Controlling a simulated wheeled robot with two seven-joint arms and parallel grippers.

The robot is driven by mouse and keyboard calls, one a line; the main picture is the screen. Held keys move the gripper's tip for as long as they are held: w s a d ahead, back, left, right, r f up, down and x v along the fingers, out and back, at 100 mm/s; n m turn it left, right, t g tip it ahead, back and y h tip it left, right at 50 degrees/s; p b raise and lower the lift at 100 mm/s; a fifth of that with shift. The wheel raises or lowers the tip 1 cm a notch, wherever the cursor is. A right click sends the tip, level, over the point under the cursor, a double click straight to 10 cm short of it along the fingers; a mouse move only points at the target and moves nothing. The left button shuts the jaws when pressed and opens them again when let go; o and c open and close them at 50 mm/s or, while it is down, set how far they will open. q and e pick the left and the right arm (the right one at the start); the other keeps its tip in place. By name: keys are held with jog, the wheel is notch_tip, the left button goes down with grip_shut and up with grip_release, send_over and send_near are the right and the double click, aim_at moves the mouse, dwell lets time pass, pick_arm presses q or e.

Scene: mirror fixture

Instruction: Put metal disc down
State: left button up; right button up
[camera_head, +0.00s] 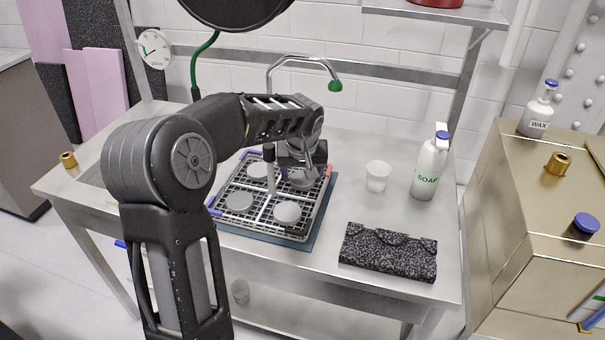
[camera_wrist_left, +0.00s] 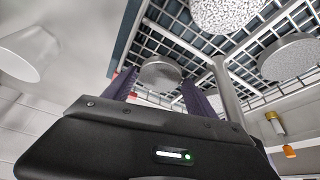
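The square wire rack (camera_head: 263,208) lies on a dark blue mat on the steel table, with a grid of thin bars and a central post. Round metal discs lie in it: one at the front left (camera_head: 239,202), one at the front (camera_head: 287,213), one at the back left (camera_head: 257,170). My left gripper (camera_head: 301,170) points down over the back right compartment. In the left wrist view its fingers (camera_wrist_left: 160,88) are on both sides of a metal disc (camera_wrist_left: 160,72), with no clear gap. This disc is at rack level; whether it rests on the bars is hidden. My right gripper is not in view.
A white cup (camera_head: 377,177) and a soap bottle (camera_head: 430,168) stand right of the rack. A faucet (camera_head: 310,65) arches behind. Bare table lies between rack and cup.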

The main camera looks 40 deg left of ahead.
pick_arm(q)
jog(key=shift+r, duration=0.35)
jog(key=v, duration=1.1)
jog(key=shift+s+r, duration=0.2)
jog(key=shift+r, duration=0.1)
